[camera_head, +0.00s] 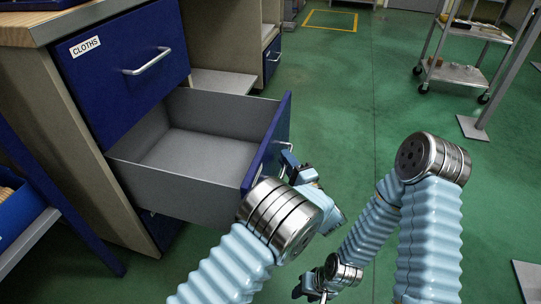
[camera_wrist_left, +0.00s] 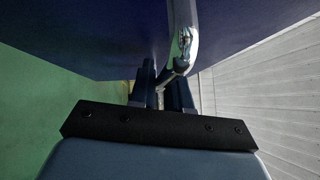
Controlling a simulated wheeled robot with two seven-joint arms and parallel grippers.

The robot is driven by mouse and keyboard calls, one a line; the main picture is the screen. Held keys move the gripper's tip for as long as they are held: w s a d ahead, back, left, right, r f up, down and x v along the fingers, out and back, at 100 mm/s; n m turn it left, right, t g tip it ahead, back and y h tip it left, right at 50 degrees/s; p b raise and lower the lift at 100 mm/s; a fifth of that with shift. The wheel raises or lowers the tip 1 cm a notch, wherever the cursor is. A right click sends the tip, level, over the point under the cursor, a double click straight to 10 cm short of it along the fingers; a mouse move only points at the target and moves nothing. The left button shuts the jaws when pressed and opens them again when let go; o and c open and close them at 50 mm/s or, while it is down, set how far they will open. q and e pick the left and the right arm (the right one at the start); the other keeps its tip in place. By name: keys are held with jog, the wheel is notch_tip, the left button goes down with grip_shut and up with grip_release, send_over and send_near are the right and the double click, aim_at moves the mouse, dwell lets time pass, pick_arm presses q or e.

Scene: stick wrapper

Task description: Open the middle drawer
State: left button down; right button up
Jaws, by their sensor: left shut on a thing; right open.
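The middle drawer (camera_head: 205,150) of the blue-fronted cabinet stands pulled well out, and its grey inside looks empty. My left gripper (camera_head: 288,166) is at the outer side of the blue drawer front (camera_head: 268,145), shut on the drawer handle. In the left wrist view the fingers (camera_wrist_left: 163,88) close around the lower part of the silver handle (camera_wrist_left: 183,38), in front of the blue panel. My left forearm hides part of the drawer's front corner. My right gripper (camera_head: 308,290) is low near the bottom of the head view, open and empty, away from the cabinet.
The top drawer (camera_head: 120,70), labelled CLOTHS, is closed above. A blue bin (camera_head: 18,215) sits at the left edge. A metal cart (camera_head: 460,75) stands far right. Green floor (camera_head: 350,90) beyond the drawer is clear.

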pick_arm(q)
jog(key=shift+s+d+f, duration=0.1)
jog(key=shift+s+d, duration=0.1)
jog(key=shift+d, duration=0.25)
jog(key=c, duration=1.2)
grip_release()
